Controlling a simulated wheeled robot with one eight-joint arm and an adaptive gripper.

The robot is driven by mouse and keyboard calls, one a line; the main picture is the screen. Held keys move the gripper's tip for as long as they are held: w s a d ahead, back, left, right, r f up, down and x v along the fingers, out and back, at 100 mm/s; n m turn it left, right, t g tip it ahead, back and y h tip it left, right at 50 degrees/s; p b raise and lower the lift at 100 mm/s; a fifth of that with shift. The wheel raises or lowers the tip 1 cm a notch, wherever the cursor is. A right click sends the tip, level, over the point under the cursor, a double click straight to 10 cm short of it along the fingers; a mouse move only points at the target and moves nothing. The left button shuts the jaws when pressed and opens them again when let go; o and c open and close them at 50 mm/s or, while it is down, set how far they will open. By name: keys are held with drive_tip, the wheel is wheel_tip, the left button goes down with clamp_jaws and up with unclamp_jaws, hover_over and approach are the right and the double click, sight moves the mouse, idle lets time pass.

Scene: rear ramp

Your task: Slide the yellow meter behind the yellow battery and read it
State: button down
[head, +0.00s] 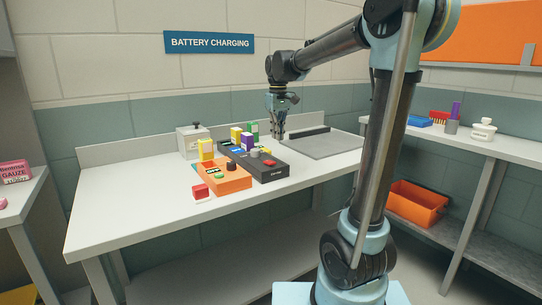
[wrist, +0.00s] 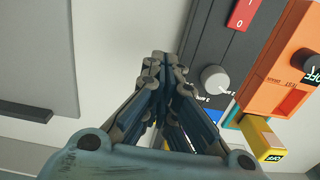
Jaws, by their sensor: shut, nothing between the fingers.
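In the head view a yellow block (head: 206,150) stands at the back end of an orange unit (head: 226,177). A second yellow block (head: 236,134) stands farther back beside a purple block (head: 247,141) and a green one (head: 253,129). I cannot tell for sure which yellow block is the meter and which the battery. In the wrist view a yellow block (wrist: 263,140) has a dark face reading OFF. My gripper (head: 280,136) is shut and empty, near the back right end of a black unit (head: 256,165). Its fingers partly cover the wrist view (wrist: 160,65).
A lidded grey box (head: 193,141) stands at the back left. The left bench end is clear.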

sight(259, 146)
drive_tip(key=f, duration=0.9)
drive_tip(key=shift+w+a+f, duration=0.15)
drive_tip(key=shift+a+f, duration=0.05)
drive_tip(key=shift+f, duration=0.05)
drive_tip(key=shift+w+a+f, duration=0.15)
drive_tip(key=shift+w+f, duration=0.05)
drive_tip(key=shift+w, duration=0.1)
drive_tip(key=shift+w+a, duration=0.5)
drive_tip(key=shift+w, duration=0.2)
drive_tip(key=shift+w+a, duration=0.45)
drive_tip(key=shift+w, duration=0.2)
drive_tip(key=w+a, duration=0.2)
drive_tip(key=w, duration=0.1)
drive_tip(key=w+a, duration=0.1)
drive_tip(key=w, duration=0.1)
drive_tip(key=w+a, duration=0.2)
drive_tip(key=w, duration=0.1)
drive_tip(key=shift+w+a, duration=0.3)
drive_tip(key=shift+a, duration=0.05)
